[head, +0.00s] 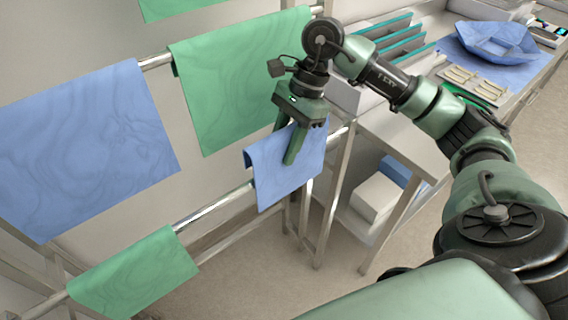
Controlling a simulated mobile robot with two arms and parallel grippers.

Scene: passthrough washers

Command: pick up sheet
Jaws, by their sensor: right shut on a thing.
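A small blue sheet (275,182) hangs folded over the lower rail of a metal rack, at the right end of that rail. My right gripper (290,150) points down at this sheet and is shut on it near its top. The sheet still drapes along the rail. A large blue sheet (85,145) and a large green sheet (235,75) hang on the upper rail. A small green sheet (135,277) hangs on the lower rail at the left. My left gripper is not in view.
A metal table (395,135) stands right of the rack, with green-edged dividers (385,45), a tray of tools (470,85) and a blue wrapped bundle (495,40). White boxes (375,197) sit on its lower shelf. The floor in front is clear.

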